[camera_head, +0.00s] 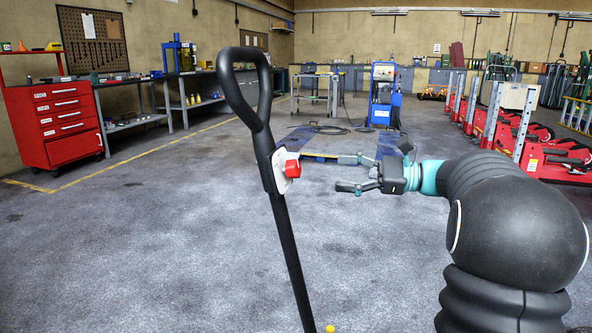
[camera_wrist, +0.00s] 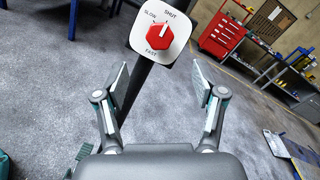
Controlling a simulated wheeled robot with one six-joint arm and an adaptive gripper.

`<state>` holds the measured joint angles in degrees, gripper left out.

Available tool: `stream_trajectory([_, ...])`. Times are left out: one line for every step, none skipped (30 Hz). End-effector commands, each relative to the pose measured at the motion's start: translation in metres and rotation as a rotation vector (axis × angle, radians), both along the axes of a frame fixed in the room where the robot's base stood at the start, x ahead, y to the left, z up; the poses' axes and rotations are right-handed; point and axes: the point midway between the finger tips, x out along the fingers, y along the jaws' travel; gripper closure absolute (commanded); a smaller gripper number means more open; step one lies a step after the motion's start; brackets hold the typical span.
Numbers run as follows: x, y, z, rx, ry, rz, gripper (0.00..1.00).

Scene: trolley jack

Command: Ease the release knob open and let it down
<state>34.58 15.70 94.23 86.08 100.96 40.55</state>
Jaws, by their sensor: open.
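The red release knob (camera_head: 292,168) sits on a white plate (camera_head: 281,171) on the black jack handle (camera_head: 286,232), which leans and ends in a loop at the top. In the wrist view the red knob (camera_wrist: 158,33) is faceted, on the plate (camera_wrist: 141,40) marked SHUT, SLOW and FAST. A light mark on the knob points up, toward SHUT. My gripper (camera_head: 348,173) is open and empty, to the right of the knob and apart from it. In the wrist view its fingers (camera_wrist: 160,82) are spread below the knob, with a gap to it.
A yellow ball-like thing (camera_head: 329,328) shows at the handle's lower end; the jack's body is out of view. A red tool cabinet (camera_head: 62,122) and workbenches stand at the left wall. Red equipment (camera_head: 480,125) stands at right. The floor around the handle is clear.

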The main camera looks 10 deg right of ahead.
Motion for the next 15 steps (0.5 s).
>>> stream_trajectory([0.004, 0.010, 0.000, -0.001, 0.000, 0.003, 0.31])
stream_trajectory([0.006, 0.016, 0.000, -0.001, -0.001, 0.004, 0.31])
stream_trajectory([0.009, 0.023, 0.000, -0.001, -0.001, 0.003, 0.31])
stream_trajectory([0.011, 0.028, 0.000, -0.001, -0.001, 0.003, 0.31])
stream_trajectory([0.013, 0.033, 0.000, 0.000, -0.001, 0.004, 0.31])
stream_trajectory([0.016, 0.040, 0.000, 0.000, -0.001, 0.002, 0.31])
stream_trajectory([0.018, 0.045, 0.000, -0.001, -0.001, 0.003, 0.31])
stream_trajectory([0.020, 0.050, 0.000, -0.001, -0.001, 0.003, 0.31])
stream_trajectory([0.023, 0.057, 0.000, -0.002, 0.000, 0.003, 0.31])
stream_trajectory([0.025, 0.062, 0.000, -0.002, 0.000, 0.003, 0.31])
stream_trajectory([0.028, 0.066, 0.000, -0.002, 0.000, 0.003, 0.31])
stream_trajectory([0.030, 0.072, 0.000, -0.001, -0.001, 0.002, 0.31])
stream_trajectory([0.032, 0.076, 0.000, -0.001, -0.001, 0.002, 0.31])
stream_trajectory([0.033, 0.080, 0.000, -0.001, -0.001, 0.002, 0.31])
stream_trajectory([0.036, 0.085, 0.000, -0.002, 0.000, 0.000, 0.31])
